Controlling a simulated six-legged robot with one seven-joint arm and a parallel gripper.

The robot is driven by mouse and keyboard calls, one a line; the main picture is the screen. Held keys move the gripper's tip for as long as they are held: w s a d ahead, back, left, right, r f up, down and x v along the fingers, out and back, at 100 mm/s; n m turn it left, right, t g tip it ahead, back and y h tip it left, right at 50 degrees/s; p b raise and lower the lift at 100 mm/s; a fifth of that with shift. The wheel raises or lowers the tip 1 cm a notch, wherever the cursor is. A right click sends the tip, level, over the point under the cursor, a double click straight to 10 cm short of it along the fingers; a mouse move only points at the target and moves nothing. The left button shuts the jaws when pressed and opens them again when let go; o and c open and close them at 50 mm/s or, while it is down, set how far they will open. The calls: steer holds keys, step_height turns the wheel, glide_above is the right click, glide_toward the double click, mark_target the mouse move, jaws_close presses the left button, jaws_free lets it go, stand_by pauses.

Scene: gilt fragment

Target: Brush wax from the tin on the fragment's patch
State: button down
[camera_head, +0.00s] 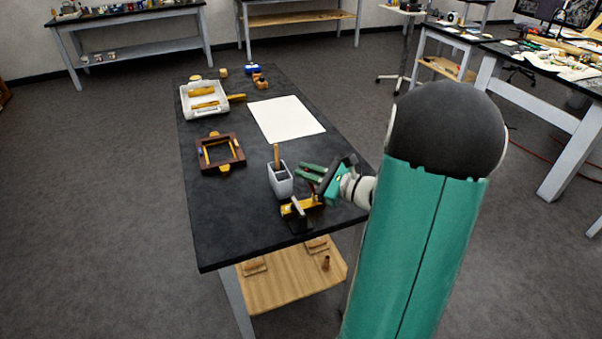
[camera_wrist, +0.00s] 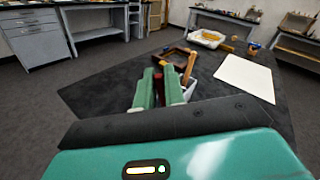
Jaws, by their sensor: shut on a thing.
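My gripper (camera_head: 306,172) reaches in over the right side of the black table, beside the grey holder. In the wrist view its green fingers (camera_wrist: 158,82) are closed about a narrow dark red thing (camera_wrist: 160,92); whether it is the brush I cannot tell. A gold piece (camera_head: 300,207), possibly the fragment, sits in a dark stand just below the gripper. Its patch cannot be made out. A small blue round thing (camera_head: 252,68), possibly the tin, stands at the table's far end; the wax is not discernible.
A grey holder (camera_head: 281,184) with a wooden-handled tool (camera_head: 276,155) stands left of my gripper. A brown wooden frame (camera_head: 203,159), a white tray (camera_head: 186,107) and a white sheet (camera_head: 286,119) lie farther back. The table's near left part is bare.

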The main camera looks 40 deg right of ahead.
stand_by(2.2)
steer(key=shift+r, duration=3)
steer(key=shift+r, duration=1.5)
